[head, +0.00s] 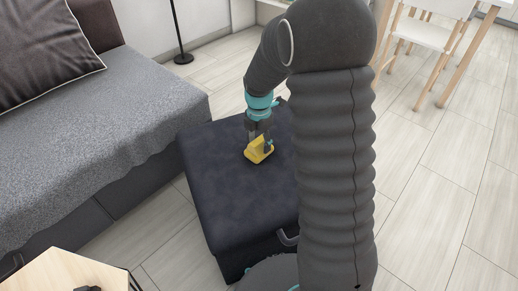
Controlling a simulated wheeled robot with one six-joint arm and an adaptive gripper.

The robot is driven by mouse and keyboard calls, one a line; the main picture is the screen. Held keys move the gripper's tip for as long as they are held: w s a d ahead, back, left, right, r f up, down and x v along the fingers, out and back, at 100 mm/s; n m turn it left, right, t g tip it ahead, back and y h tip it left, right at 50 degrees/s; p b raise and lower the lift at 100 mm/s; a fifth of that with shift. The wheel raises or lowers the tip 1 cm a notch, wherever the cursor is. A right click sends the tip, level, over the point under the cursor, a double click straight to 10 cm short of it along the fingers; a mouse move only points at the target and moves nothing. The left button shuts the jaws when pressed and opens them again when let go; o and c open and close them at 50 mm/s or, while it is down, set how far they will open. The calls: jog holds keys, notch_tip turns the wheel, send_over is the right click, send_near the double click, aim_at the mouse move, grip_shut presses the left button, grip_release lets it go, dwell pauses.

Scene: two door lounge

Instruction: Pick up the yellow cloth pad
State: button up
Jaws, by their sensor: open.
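The yellow cloth pad (259,154) lies on the dark top of a square ottoman (232,198), toward its far side. My gripper (260,143) is right over the pad, pointing down, with its fingers at the pad's upper part. The fingers are open. They cover part of the pad, and I cannot tell whether they touch it. My arm hides the right part of the ottoman.
A grey sofa (110,110) with a dark cushion (45,50) stands at the left. A wooden table (60,272) is at the lower left. White chairs (425,32) stand at the upper right. A lamp pole (177,30) is behind. The floor at the right is clear.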

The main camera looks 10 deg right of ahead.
aim_at(262, 141)
grip_shut()
jog(key=shift+r, duration=0.55)
jog(key=r, duration=0.2)
jog(key=d+r, duration=0.1)
jog(key=shift+s+r, duration=0.25)
jog(key=shift+r, duration=0.1)
jog(key=s+d+r, duration=0.5)
jog(key=d+r, duration=0.1)
jog(key=d, duration=0.3)
jog(key=shift+s+r, duration=0.15)
jog(key=shift+s, duration=0.1)
